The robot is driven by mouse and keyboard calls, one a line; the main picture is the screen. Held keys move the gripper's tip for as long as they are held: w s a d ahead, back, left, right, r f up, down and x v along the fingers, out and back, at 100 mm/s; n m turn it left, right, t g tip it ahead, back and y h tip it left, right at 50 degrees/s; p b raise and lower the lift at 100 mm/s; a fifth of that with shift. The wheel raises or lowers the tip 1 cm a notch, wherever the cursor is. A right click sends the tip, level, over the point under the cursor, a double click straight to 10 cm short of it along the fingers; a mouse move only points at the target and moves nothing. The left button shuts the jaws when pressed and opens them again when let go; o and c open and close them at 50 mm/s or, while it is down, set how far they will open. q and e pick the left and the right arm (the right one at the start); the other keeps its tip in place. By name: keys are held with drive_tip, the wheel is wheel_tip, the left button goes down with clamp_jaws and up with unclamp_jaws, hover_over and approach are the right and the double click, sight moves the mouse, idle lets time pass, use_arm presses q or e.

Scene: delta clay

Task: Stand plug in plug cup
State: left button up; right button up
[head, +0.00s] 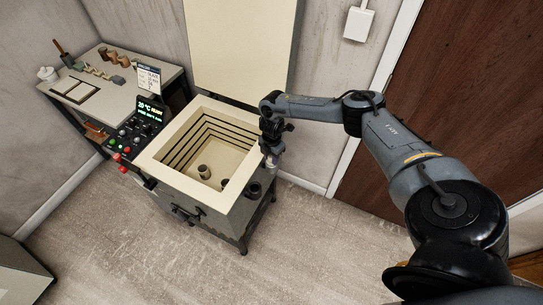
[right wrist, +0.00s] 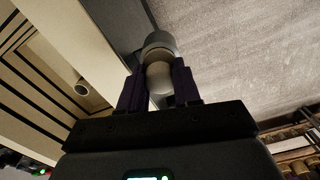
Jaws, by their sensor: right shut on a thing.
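The pale, rounded plug (right wrist: 159,78) is between the two dark fingers of my right gripper (right wrist: 160,88), which is shut on it. In the head view the plug (head: 271,160) shows as a small light piece under my right gripper (head: 271,152), beside the kiln's right rim. The dark plug cup (head: 254,188) is at the kiln's front right corner, below and left of the plug, and they look apart there. In the right wrist view a grey round form (right wrist: 158,42) is just past the plug; I cannot tell whether it is the cup. My left gripper is not in view.
The open kiln (head: 174,152) has a cream rim, a raised lid (head: 240,45) and small pots (head: 203,172) inside. A control panel (head: 143,127) is at its left. A side table (head: 150,77) with clay pieces stands behind left. The floor right of the kiln is clear.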

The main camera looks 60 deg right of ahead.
drive_tip(key=shift+f, duration=0.15)
drive_tip(key=o, duration=1.1)
drive_tip(key=shift+r+p, duration=0.6)
drive_tip(key=shift+r, duration=0.05)
wheel_tip(320, 180, up, 7)
drive_tip(key=p, duration=0.6)
drive_tip(key=shift+f, duration=0.15)
drive_tip(key=shift+a+f, duration=0.1)
